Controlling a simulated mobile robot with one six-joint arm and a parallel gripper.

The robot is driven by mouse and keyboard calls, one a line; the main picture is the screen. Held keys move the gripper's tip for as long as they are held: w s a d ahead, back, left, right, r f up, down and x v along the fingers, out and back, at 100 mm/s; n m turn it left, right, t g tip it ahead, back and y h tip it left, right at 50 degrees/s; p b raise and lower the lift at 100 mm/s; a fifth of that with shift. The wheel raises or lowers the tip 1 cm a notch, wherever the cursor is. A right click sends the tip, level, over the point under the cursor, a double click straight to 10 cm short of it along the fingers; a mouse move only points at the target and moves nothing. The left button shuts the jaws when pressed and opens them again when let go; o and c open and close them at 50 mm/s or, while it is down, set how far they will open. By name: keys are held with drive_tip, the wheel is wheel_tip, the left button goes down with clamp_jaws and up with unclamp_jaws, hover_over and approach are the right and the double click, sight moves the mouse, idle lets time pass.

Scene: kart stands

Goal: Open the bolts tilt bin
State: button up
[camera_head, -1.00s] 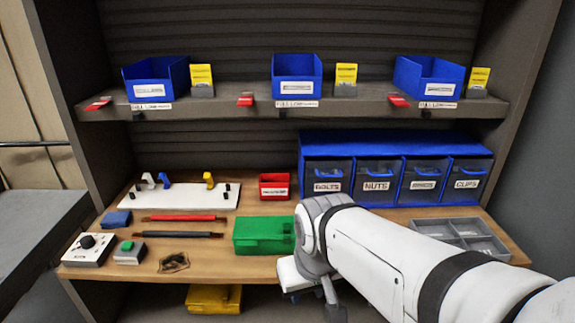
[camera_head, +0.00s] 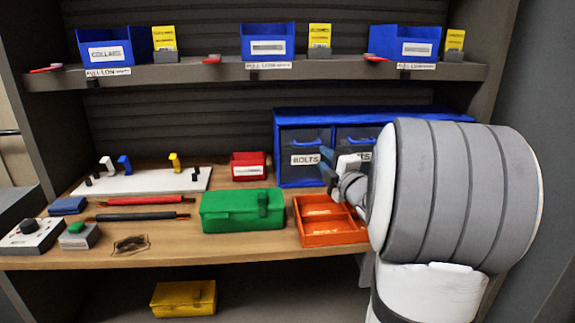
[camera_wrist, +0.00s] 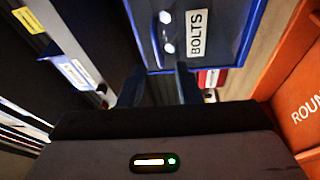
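The bolts tilt bin (camera_head: 303,143) is the leftmost of the dark-fronted bins in the blue cabinet and looks shut. In the wrist view its front (camera_wrist: 226,25) lies just ahead, turned sideways, with the white BOLTS label and a handle (camera_wrist: 167,32) beside it. My gripper (camera_head: 327,166) is at the lower right of the bin front, by the label's right end. In the wrist view my gripper (camera_wrist: 159,85) shows two dark fingers apart with nothing between them. I cannot tell whether a fingertip touches the bin.
An orange divided tray (camera_head: 327,236) stands right below my gripper. A green box (camera_head: 242,212) is left of it, and a red bin (camera_head: 249,167) stands left of the cabinet. My arm hides most of the other tilt bins. A shelf (camera_head: 210,72) with blue bins runs above.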

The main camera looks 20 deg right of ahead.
sight(312, 149)
drive_tip(key=w+n, duration=0.1)
drive_tip(key=w, duration=0.1)
drive_tip(key=w+y, duration=0.1)
drive_tip(key=w, duration=0.1)
drive_tip(key=w+n+y, duration=0.1)
drive_tip(key=w, duration=0.2)
drive_tip(key=shift+a+r+n+t, duration=0.2)
drive_tip(key=shift+r+n+t, duration=0.1)
drive_tip(key=shift+r+t, duration=0.1)
drive_tip(key=shift+c, duration=0.4)
clamp_jaws()
